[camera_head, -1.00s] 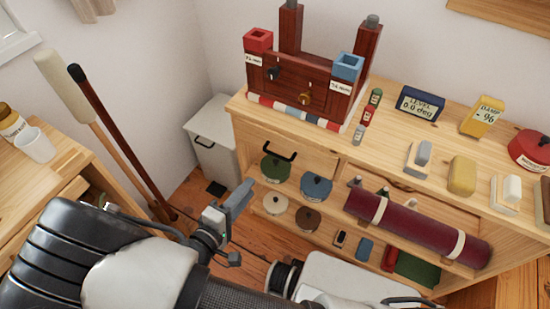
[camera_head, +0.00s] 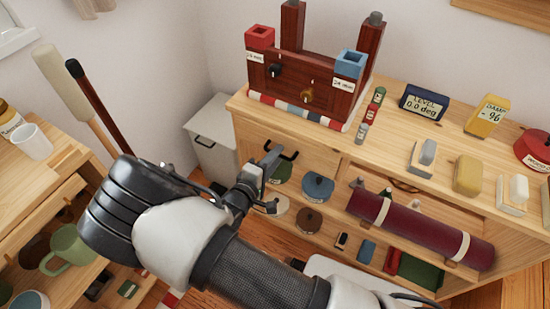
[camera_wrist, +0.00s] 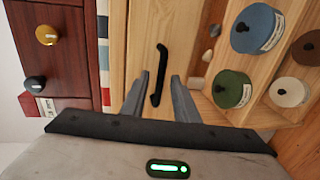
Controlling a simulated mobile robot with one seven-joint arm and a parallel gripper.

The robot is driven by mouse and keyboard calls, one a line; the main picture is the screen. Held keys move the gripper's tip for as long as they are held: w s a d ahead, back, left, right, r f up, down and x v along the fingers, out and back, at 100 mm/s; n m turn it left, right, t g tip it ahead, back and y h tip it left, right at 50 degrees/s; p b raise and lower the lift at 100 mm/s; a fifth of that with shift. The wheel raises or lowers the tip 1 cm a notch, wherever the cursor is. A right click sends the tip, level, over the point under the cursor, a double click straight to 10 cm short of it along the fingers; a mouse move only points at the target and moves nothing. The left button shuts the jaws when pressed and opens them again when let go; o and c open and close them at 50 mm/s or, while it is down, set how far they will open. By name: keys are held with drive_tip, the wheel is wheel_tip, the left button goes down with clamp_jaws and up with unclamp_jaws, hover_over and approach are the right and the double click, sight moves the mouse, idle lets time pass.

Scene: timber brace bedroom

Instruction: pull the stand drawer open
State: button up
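The stand drawer (camera_head: 250,138) is a light wood front at the upper left of the wooden stand (camera_head: 400,115). It looks flush with the stand. Its black bar handle (camera_head: 288,154) is partly hidden by my gripper (camera_head: 272,161) in the head view. In the wrist view the handle (camera_wrist: 161,65) shows whole against the drawer front (camera_wrist: 142,35). My gripper (camera_wrist: 160,82) is open there, with one finger on each side of the handle's lower end. I cannot tell whether a finger touches it.
Below the drawer, an open shelf holds a green pot (camera_wrist: 232,90), a blue pot (camera_head: 317,186) and other lidded pots. A dark red roll (camera_head: 420,228) lies to the right. A white bin (camera_head: 208,140) stands left of the stand. A shelf with a green mug (camera_head: 68,248) is at left.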

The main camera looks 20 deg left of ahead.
clamp_jaws()
drive_tip(key=shift+s, duration=0.1)
